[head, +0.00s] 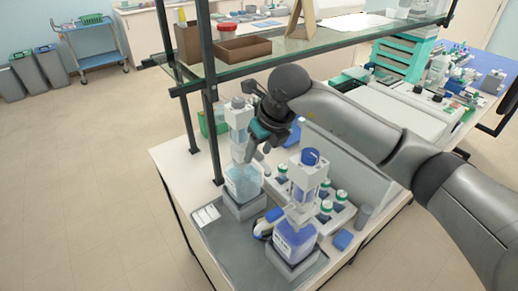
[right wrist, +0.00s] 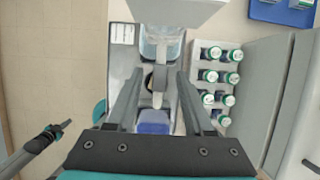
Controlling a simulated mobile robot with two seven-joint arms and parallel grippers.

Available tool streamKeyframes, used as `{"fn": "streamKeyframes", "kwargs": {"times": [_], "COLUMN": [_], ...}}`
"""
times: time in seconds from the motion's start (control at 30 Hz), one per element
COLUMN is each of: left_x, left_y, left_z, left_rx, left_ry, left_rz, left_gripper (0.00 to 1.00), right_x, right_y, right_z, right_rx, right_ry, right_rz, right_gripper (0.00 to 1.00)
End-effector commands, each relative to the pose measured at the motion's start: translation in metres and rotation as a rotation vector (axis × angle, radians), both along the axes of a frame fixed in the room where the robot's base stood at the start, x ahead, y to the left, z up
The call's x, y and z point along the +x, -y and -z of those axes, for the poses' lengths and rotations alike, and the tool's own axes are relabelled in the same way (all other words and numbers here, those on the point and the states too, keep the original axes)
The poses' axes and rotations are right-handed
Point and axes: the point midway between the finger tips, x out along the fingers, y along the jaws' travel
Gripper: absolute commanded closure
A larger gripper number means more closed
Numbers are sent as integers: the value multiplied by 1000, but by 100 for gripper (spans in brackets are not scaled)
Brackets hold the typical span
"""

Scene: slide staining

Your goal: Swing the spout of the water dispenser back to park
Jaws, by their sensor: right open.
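The water dispenser (head: 243,184), with pale blue liquid, stands on a grey block at the left of the bench. In the right wrist view its bottle (right wrist: 160,47) shows below a pale grey block, and a narrow pale spout-like part (right wrist: 158,86) points down the picture. My right gripper (head: 252,154) is beside the upper part of this dispenser. In the right wrist view its two fingers (right wrist: 160,80) are apart, one on each side of the spout-like part, with gaps. I cannot tell whether either touches it. My left gripper does not show in the head view.
A second dispenser (head: 294,240) with deep blue liquid stands in front. A rack of green-capped bottles (right wrist: 211,77) is to the right. A glass shelf (head: 330,42) on dark posts (head: 212,135) overhangs the back.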

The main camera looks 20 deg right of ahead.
Motion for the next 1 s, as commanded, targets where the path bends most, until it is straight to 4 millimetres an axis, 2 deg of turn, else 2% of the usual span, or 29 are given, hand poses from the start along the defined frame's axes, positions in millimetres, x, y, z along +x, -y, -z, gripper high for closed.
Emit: {"fn": "streamKeyframes", "kwargs": {"times": [0.1, 0.57, 1.0], "left_x": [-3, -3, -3], "left_y": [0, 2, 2], "left_z": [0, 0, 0], "left_rx": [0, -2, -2], "left_ry": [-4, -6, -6], "left_rz": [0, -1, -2], "left_gripper": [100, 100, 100], "right_x": [0, 0, 0], "right_y": [0, 0, 0], "right_z": [0, -1, -1], "right_rx": [1, 1, 1], "right_ry": [0, 0, 1], "right_rz": [0, 0, 0], "right_gripper": [49, 100, 100]}}
